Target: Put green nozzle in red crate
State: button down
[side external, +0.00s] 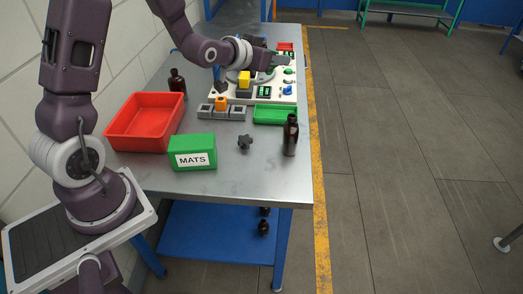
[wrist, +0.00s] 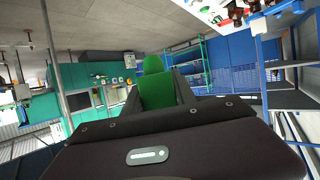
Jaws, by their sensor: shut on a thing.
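The red crate (side external: 135,143) stands open at the left of the metal table in the side external view, and its visible floor is empty. My gripper (side external: 280,62) is at the far end of the table, above the white panel and well away from the crate. In the wrist view my gripper (wrist: 157,92) is shut on a green piece with a rounded top, which I take to be the green nozzle (wrist: 154,85). The fingers flank it on both sides. The held piece cannot be made out clearly in the side external view.
The white panel (side external: 283,98) carries buttons and a yellow block (side external: 244,77). A green MATS box (side external: 192,150), a black knob (side external: 245,143), a green tray (side external: 272,115), a grey holder (side external: 237,112) with an orange piece, and dark bottles (side external: 290,138) (side external: 177,83) stand around.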

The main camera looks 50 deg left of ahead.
jog(key=s+d+r+m+h, duration=0.2)
jog(key=d+r, duration=0.1)
jog(key=d, duration=0.4)
jog(key=w+a+f+n+g+y, duration=0.1)
jog(key=a+f+n+y, duration=0.3)
jog(key=a, duration=0.7)
jog(key=w+a+f+n+y, duration=0.1)
jog(key=a+f+n+y, duration=0.1)
jog(key=a+f, duration=0.6)
jog(key=s+a+f+n+g+y, duration=0.1)
jog(key=s+a+f, duration=0.1)
jog(key=a, duration=0.6)
jog(key=s+a+f+n+g+y, duration=0.1)
jog(key=s+a+f+n+y, duration=0.1)
jog(key=a, duration=0.6)
jog(key=s+f, duration=0.1)
jog(key=s, duration=0.1)
jog(key=shift+s+a+f+g, duration=0.3)
jog(key=shift+a+f+g, duration=0.05)
jog(key=shift+a+g, duration=0.05)
notch_tip(320, 180, down, 10)
jog(key=shift+r, duration=0.2)
jog(key=shift+f, duration=0.25)
jog(key=c, duration=1)
grip_release()
jog(key=shift+r, duration=0.1)
